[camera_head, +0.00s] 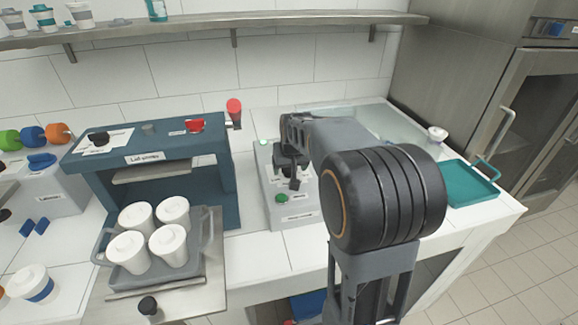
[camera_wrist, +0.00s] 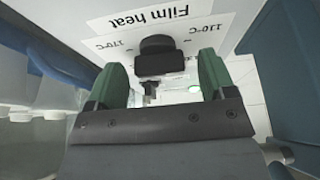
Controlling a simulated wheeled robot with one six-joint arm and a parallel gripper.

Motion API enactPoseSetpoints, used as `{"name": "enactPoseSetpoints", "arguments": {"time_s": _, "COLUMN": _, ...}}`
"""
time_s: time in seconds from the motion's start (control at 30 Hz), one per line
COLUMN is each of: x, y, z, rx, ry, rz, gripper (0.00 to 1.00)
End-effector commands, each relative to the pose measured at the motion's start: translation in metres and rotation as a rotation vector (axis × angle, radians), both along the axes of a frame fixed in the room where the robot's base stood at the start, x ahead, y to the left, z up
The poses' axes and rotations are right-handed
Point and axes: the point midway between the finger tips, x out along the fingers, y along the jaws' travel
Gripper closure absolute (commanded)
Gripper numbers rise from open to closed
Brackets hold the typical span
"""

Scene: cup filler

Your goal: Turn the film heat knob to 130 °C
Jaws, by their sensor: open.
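The film heat knob (camera_wrist: 158,45) is black, on a pale panel under an upside-down "Film heat" label (camera_wrist: 160,15) in the wrist view. I cannot tell the knob's pointer setting. In the head view my gripper (camera_head: 290,178) hangs over the light grey control box (camera_head: 270,180), and the arm hides part of it.
The blue lid unit (camera_head: 150,175) stands left of the control box, with a red-knobbed lever (camera_head: 235,108) at its right end. Several white cups (camera_head: 137,217) stand on a tray in front. A teal tray (camera_head: 470,185) lies at right; a shelf (camera_head: 200,32) runs above.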

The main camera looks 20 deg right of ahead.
Motion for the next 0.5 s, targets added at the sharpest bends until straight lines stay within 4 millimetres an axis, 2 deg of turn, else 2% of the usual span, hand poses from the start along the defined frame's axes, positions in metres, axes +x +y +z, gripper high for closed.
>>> {"name": "enactPoseSetpoints", "arguments": {"time_s": 0.07, "x": -0.0001, "y": 0.0000, "z": 0.0000, "rx": 0.000, "ry": 0.000, "rz": 0.000, "gripper": 0.23}}
{"name": "enactPoseSetpoints", "arguments": {"time_s": 0.5, "x": -0.0002, "y": -0.0002, "z": 0.0001, "rx": 0.000, "ry": 0.001, "rz": 0.000, "gripper": 0.65}}
